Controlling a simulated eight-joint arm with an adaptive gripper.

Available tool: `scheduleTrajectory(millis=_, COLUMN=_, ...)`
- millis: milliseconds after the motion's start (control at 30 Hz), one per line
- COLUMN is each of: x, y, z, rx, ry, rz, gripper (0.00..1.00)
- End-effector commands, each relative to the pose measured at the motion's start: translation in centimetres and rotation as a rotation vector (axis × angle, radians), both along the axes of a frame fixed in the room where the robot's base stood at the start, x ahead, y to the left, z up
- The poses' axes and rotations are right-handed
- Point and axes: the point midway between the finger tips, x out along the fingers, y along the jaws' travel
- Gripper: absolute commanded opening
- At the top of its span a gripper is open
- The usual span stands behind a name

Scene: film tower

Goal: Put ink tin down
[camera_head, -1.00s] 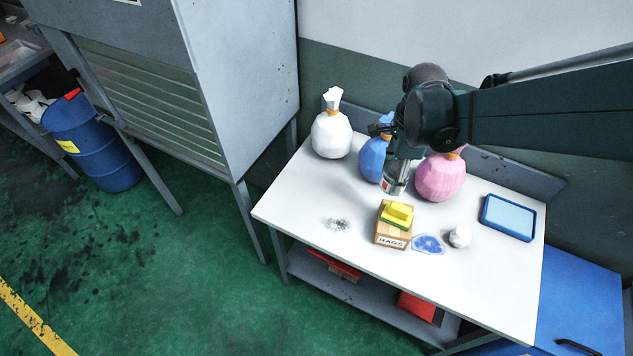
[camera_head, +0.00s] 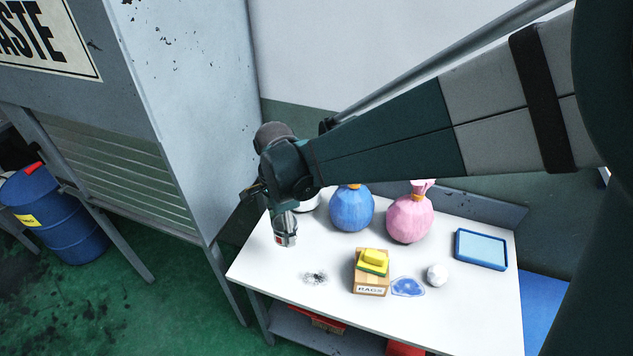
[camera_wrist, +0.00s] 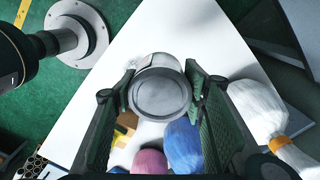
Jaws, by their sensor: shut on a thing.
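The ink tin (camera_head: 286,234) is a small grey metal can with a red mark on its label. It is upright over the left part of the white table (camera_head: 265,280). My gripper (camera_head: 281,208) is shut on it from above. In the wrist view the tin's round grey top (camera_wrist: 160,93) sits between the two green fingers. I cannot tell whether its base touches the table. My arm hides most of the white bag (camera_head: 310,203) behind it.
A blue bag (camera_head: 352,210) and a pink bag (camera_head: 409,218) stand at the back. A rags box (camera_head: 371,285) with yellow sponges, a blue smear (camera_head: 408,287), a white ball (camera_head: 437,275) and a blue tray (camera_head: 480,250) are rightward. A dark smudge (camera_head: 314,278) marks the bare front left.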

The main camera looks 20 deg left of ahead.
Motion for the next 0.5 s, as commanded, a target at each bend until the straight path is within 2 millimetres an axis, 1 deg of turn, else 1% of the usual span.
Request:
scheduleTrajectory(millis=33, x=-0.5, y=0.8, z=0.0, rx=0.000, ry=0.000, rz=0.015, gripper=0.25)
scheduleTrajectory(millis=200, x=-2.0, y=2.9, z=-0.1, rx=0.000, ry=0.000, rz=0.054, gripper=0.25)
scheduleTrajectory(millis=300, x=-1.9, y=2.9, z=-1.7, rx=0.000, ry=0.000, rz=0.052, gripper=0.25)
scheduleTrajectory(millis=500, x=-1.9, y=2.8, z=-4.0, rx=0.000, ry=0.000, rz=0.051, gripper=0.25)
